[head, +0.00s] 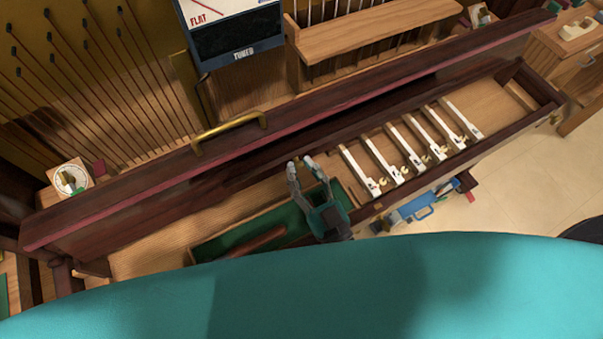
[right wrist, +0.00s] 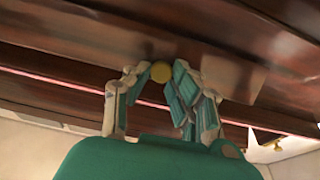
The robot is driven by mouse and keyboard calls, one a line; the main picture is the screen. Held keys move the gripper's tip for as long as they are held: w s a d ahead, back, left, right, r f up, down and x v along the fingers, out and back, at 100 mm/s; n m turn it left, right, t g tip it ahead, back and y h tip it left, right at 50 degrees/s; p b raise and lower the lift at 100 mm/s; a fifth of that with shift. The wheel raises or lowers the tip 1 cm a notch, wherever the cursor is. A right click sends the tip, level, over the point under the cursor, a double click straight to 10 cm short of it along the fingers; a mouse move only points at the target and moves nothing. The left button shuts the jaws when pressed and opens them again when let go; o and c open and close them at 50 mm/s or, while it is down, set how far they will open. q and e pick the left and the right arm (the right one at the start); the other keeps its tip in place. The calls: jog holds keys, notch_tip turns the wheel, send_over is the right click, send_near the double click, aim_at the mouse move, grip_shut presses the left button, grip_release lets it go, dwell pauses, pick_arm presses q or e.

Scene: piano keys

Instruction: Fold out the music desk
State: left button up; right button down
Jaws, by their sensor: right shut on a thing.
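I cannot tell for sure which dark board is the music desk. My right gripper (head: 303,165) is in front of the dark wood, above the green-lined compartment. In the right wrist view its fingers (right wrist: 160,75) are closed around a round brass knob (right wrist: 161,72) on a dark wooden board (right wrist: 85,62). The fingers cover part of the knob. My left gripper is not in view.
Several white keys (head: 412,148) lie in the open key bed to the right. A green-lined compartment (head: 215,249) holds a dark wooden piece (head: 255,239). A blue object (head: 412,208) is near the front edge. A tuner box (head: 236,35) and wooden rack (head: 365,35) stand behind.

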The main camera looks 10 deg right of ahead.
pick_arm(q)
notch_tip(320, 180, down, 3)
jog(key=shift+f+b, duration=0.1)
jog(key=shift+b, duration=0.75)
pick_arm(e)
jog(key=shift+s+f+t, duration=0.1)
jog(key=shift+f+t, duration=0.35)
jog(key=shift+t, duration=0.25)
jog(key=c, duration=1.1)
grip_release()
jog(key=shift+c, duration=0.2)
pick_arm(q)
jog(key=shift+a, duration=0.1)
pick_arm(e)
jog(key=s+d, duration=0.4)
jog(key=s, duration=0.8)
jog(key=shift+s+f, duration=0.2)
jog(key=shift+s, duration=0.1)
jog(key=shift+d, duration=0.1)
